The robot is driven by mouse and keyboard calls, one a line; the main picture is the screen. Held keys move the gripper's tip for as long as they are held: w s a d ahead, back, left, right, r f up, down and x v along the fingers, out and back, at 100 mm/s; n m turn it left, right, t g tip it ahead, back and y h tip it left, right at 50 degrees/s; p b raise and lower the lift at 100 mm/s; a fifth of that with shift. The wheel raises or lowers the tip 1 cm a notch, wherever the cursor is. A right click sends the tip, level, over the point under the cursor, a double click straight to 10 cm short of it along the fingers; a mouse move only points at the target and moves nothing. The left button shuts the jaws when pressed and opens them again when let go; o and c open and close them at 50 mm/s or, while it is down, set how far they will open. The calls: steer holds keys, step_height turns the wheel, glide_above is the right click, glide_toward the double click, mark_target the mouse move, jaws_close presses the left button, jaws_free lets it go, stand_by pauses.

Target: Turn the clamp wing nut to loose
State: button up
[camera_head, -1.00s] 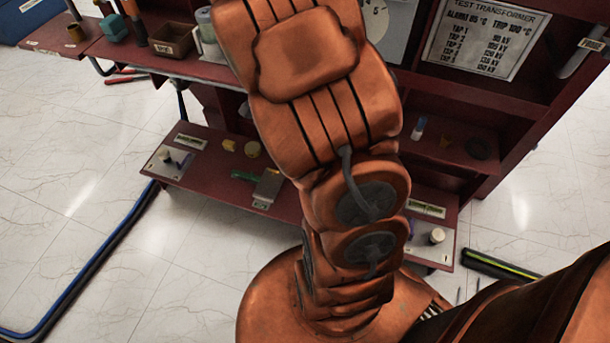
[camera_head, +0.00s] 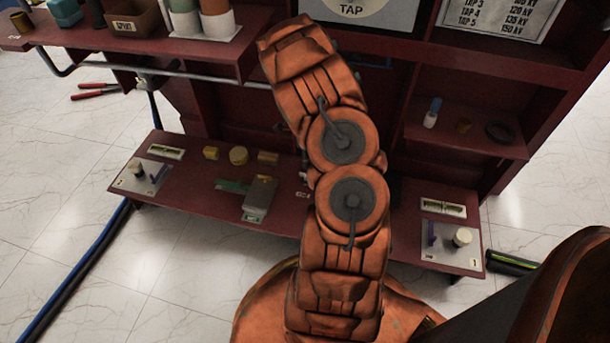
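I cannot pick out the clamp or its wing nut for certain; my orange arm hides the middle of the bench. A metal plate (camera_head: 128,180) with a pale round knob (camera_head: 136,168) and a small purple piece sits at the left end of the low dark red shelf (camera_head: 200,222). A similar plate (camera_head: 436,252) with a cream knob (camera_head: 462,238) sits at its right end. My arm stands over the shelf between the two plates, its upper part reaching towards the cabinet. My gripper is not visible.
A grey block (camera_head: 258,200) with a green part, and several small yellow pieces, lie on the low shelf. A bottle (camera_head: 432,112) and a dark ring (camera_head: 499,132) stand on the right shelf. A brown bin (camera_head: 135,20) is at upper left. Blue and black hoses (camera_head: 85,265) run along the floor.

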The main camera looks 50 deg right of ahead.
step_height(320, 180, down, 8)
steer(key=shift+r+b, duration=0.15)
steer(key=shift+b, duration=1.1)
jaws_close()
